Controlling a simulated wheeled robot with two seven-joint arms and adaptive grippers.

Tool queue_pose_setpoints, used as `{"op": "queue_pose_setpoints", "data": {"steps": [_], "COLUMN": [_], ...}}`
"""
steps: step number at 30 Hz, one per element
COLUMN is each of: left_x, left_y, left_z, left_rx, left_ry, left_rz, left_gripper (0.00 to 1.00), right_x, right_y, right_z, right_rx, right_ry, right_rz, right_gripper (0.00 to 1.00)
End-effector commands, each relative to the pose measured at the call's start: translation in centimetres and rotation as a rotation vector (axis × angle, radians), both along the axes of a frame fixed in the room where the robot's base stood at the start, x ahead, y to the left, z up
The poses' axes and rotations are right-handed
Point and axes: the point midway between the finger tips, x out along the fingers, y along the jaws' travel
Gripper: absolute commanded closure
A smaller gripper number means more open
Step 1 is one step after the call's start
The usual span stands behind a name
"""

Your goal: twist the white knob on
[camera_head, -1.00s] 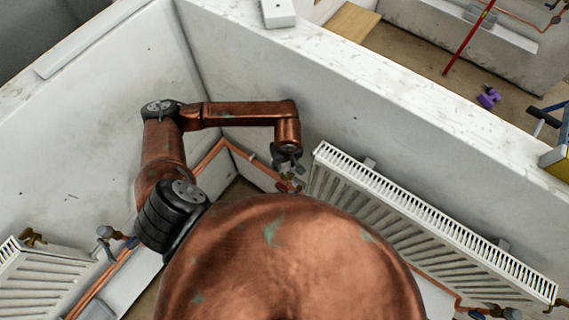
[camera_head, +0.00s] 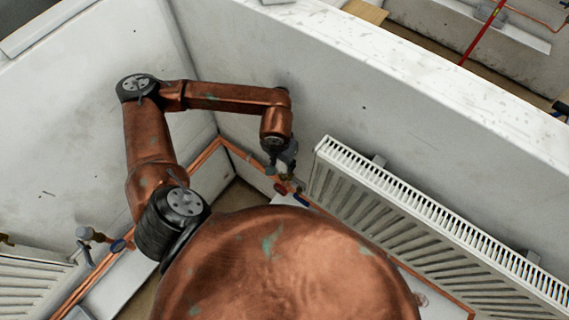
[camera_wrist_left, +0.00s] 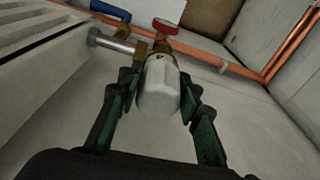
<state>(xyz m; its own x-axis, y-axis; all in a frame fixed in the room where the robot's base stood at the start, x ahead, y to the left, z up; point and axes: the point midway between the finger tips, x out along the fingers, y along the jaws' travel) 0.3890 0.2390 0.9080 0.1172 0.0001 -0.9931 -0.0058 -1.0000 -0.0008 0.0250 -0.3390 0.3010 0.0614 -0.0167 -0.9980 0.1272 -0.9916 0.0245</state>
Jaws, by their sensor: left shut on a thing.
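The white knob (camera_wrist_left: 158,92) is a pale, rounded cylinder in the left wrist view. It sits between the two fingers of my left gripper (camera_wrist_left: 160,104), which is shut on it. The knob's far end meets a brass valve fitting (camera_wrist_left: 158,48) beside the radiator; I cannot tell how far it is seated. In the head view my left gripper (camera_head: 283,160) hangs at the left end of the long radiator (camera_head: 430,215), above the valve, and the knob is too small to make out there. My right gripper is not in view.
A red handle (camera_wrist_left: 166,26) and a blue lever (camera_wrist_left: 110,10) are close beyond the knob. Copper pipe (camera_wrist_left: 232,66) runs along the wall's foot. White walls (camera_head: 370,100) enclose the bay. Another radiator (camera_head: 35,285) with a valve stands at lower left.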

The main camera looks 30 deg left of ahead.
Motion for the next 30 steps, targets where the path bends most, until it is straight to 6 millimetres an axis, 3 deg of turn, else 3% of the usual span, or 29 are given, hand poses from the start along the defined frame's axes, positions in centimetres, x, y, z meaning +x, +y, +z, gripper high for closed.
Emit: {"op": "queue_pose_setpoints", "data": {"steps": [4, 13, 14, 22, 28, 30], "left_x": [0.2, 0.22, 0.22, 0.14, 0.12, 0.11], "left_y": [0.07, 0.04, 0.03, 0.0, -0.01, -0.02], "left_z": [-0.15, 0.22, 0.23, 0.16, 0.12, 0.12], "left_rx": [0.001, 0.0, 0.0, -0.001, -0.001, -0.001], "left_ry": [-0.005, -0.006, -0.006, -0.004, -0.004, -0.003], "left_rz": [-0.106, -0.139, -0.139, -0.138, -0.138, -0.138], "left_gripper": [0.94, 0.94, 0.66, 0.47, 0.47, 0.42], "right_x": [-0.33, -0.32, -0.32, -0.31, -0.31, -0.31], "right_y": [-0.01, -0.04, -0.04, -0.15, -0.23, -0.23], "right_z": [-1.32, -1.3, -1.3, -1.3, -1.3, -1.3], "right_rx": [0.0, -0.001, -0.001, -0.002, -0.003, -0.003], "right_ry": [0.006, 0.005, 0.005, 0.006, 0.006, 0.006], "right_rz": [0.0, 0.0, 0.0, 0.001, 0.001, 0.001], "right_gripper": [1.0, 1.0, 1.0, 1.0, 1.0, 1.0]}}
